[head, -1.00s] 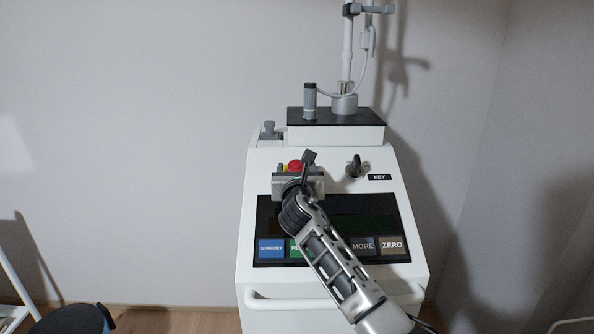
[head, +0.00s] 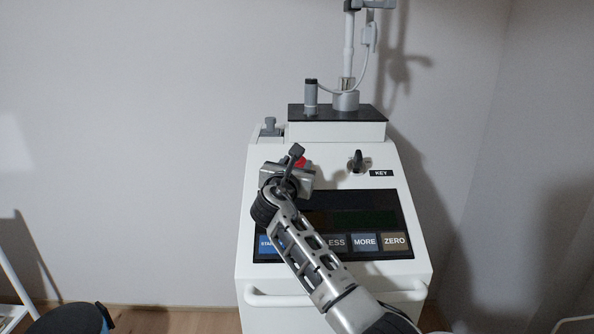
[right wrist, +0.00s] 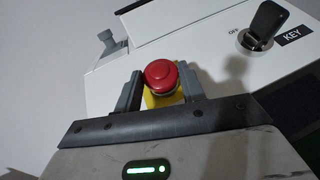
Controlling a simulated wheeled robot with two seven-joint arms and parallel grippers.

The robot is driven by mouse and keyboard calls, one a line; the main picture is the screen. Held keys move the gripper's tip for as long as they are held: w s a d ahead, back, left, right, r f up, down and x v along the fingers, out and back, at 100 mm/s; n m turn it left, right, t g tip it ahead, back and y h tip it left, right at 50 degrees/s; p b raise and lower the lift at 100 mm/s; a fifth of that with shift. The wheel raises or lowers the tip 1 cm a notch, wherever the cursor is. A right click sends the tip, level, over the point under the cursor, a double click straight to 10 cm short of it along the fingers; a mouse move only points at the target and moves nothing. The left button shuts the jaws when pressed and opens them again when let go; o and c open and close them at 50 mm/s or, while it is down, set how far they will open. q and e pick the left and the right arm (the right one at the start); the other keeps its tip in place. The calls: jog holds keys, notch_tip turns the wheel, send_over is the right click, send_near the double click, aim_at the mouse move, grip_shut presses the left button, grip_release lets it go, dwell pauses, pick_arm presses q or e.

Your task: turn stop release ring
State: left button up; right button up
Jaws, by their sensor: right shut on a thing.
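The red stop button (right wrist: 163,74) is a round knob on a yellow base (right wrist: 165,99) on the white console's sloping top. In the right wrist view it sits between the two dark fingers of my right gripper (right wrist: 161,80), which is shut on it from both sides. In the head view only a bit of the red button (head: 302,161) shows beside my right gripper (head: 288,171), which sits tilted over it and hides the rest. I cannot make out a separate release ring. My left gripper is not in view.
A black key switch (head: 357,162) stands to the right of the button, with a KEY label (head: 381,173). Below is a dark panel (head: 371,217) with coloured keys, partly covered by my right arm. A grey post (head: 311,97) and a pole stand behind.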

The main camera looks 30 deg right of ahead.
jog(key=shift+w+a+f+m+g+h+b, duration=0.15)
jog(key=shift+m+g+h+b, duration=0.15)
jog(key=shift+m+g+h, duration=0.8)
jog(key=shift+m+g, duration=0.2)
jog(key=shift+m, duration=0.4)
pick_arm(q)
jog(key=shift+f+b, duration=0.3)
jog(key=shift+b, duration=0.1)
pick_arm(e)
jog(key=shift+a+m+g, duration=0.1)
jog(key=shift+m+g, duration=0.3)
jog(key=shift+g+h, duration=0.3)
jog(key=o, duration=1)
jog(key=shift+w, duration=0.1)
jog(key=shift+c, duration=0.2)
pick_arm(q)
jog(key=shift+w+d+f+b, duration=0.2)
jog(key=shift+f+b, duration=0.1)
jog(key=shift+b, duration=0.6)
pick_arm(e)
jog(key=v, duration=1.6)
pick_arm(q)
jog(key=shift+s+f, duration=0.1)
